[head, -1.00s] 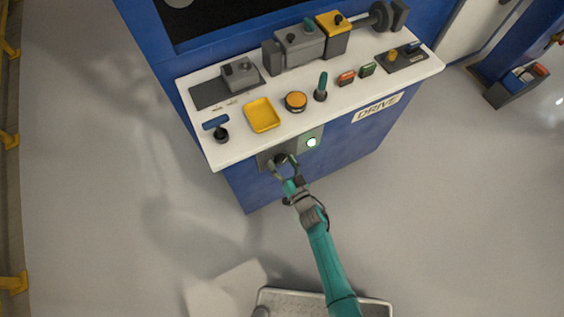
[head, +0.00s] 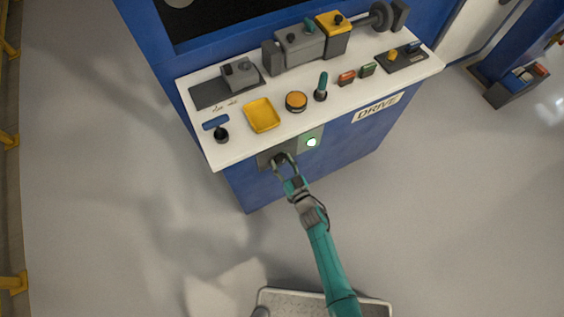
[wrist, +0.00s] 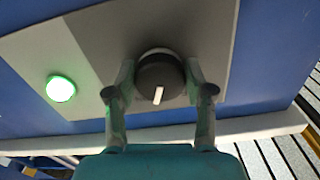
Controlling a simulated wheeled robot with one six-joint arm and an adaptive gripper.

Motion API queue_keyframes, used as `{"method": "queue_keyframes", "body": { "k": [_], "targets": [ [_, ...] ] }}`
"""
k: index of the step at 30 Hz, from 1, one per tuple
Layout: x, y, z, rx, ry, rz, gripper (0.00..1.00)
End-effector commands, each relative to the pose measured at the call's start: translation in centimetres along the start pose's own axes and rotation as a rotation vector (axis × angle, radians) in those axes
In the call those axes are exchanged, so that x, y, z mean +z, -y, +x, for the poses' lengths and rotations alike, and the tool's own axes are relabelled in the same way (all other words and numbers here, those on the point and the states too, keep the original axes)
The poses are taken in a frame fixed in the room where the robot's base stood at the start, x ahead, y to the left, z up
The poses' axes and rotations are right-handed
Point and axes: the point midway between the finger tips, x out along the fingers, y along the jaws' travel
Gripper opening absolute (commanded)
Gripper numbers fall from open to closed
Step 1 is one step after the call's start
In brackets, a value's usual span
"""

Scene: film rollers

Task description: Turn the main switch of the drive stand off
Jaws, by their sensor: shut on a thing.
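The main switch is a dark round knob (wrist: 160,80) with a white pointer mark, on a grey plate (wrist: 205,35) on the blue front of the drive stand (head: 340,145). The mark runs nearly up and down in the wrist view, slightly tilted. My gripper (wrist: 160,92) has one finger on each side of the knob and is shut on it. In the head view my gripper (head: 283,164) is at the plate below the white top, and the knob is partly hidden by the fingers. A lit green lamp (wrist: 61,88) is beside the knob; it also shows in the head view (head: 311,142).
The white top (head: 245,145) overhangs just above the plate. It carries a yellow tray (head: 262,115), an orange round button (head: 296,101), a dark lever with a teal grip (head: 321,88) and grey boxes. The floor in front is clear.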

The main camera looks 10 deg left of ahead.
Motion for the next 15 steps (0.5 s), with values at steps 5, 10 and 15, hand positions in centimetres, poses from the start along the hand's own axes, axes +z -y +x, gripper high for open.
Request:
{"method": "queue_keyframes", "body": {
  "k": [5, 10, 15],
  "targets": [
    [-0.04, -0.11, 0.00, 0.001, -0.001, -0.164, 0.18],
    [-0.05, -0.18, 0.00, 0.001, -0.001, -0.327, 0.18],
    [-0.08, -0.24, 0.00, 0.001, -0.001, -0.489, 0.18]
  ]
}}
